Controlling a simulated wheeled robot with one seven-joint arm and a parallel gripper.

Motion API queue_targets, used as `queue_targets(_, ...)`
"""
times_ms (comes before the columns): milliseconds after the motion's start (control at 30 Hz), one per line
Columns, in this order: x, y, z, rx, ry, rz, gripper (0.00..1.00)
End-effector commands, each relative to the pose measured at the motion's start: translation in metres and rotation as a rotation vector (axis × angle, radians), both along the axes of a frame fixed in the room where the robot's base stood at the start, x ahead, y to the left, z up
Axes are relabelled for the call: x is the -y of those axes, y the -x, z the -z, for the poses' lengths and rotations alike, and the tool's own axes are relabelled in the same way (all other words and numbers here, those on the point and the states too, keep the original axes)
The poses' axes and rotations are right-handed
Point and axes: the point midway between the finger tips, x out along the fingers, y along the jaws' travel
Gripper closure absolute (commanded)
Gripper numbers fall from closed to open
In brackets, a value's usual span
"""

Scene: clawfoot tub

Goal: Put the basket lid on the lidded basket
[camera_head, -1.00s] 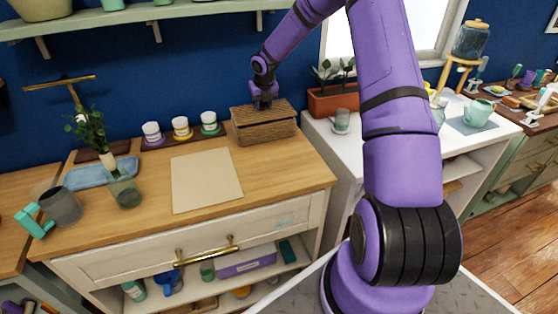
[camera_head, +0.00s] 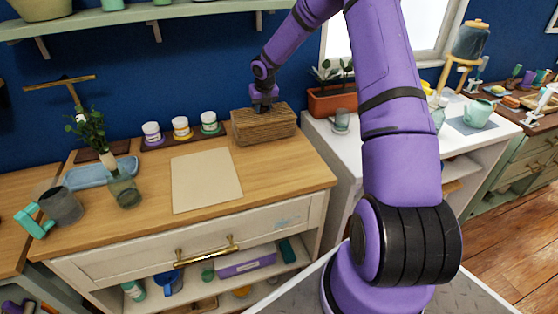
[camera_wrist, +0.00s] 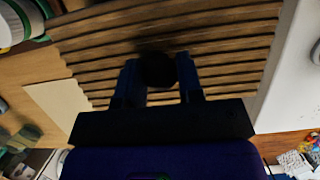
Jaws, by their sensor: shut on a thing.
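The lidded basket (camera_head: 266,130) is a brown woven box at the back right of the wooden counter. The basket lid (camera_head: 280,110) lies over its top, looking level and flush with the walls; any thin gap is too small to tell. My gripper (camera_head: 263,105) comes down from above and is shut on the lid's knob. In the wrist view the ribbed lid (camera_wrist: 215,45) fills the upper middle, with the dark round knob between the fingers of my gripper (camera_wrist: 159,78). The lid hides the basket's inside.
Three lidded jars (camera_head: 181,128) stand left of the basket. A beige board (camera_head: 206,180) lies on the counter in front. A planter (camera_head: 330,101) and a glass (camera_head: 340,121) stand to the right on the white cabinet. The wall is close behind.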

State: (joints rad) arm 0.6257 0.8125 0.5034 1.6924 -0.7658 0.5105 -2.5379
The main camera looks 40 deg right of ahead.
Motion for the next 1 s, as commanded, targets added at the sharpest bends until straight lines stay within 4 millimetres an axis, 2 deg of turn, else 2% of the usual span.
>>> queue_targets(167, 0.0000, -0.0002, -0.0005, 0.001, 0.000, 0.000, 1.00)
queue_targets(200, 0.0001, -0.0001, -0.0005, 0.001, 0.000, 0.000, 0.61)
queue_targets(300, 0.0002, -0.0001, -0.0006, 0.001, 0.000, 0.000, 0.38)
queue_targets(333, 0.0002, -0.0001, -0.0006, 0.001, 0.000, 0.000, 0.36)
queue_targets(1000, 0.0003, 0.0007, -0.0033, 0.001, 0.001, 0.000, 0.36)
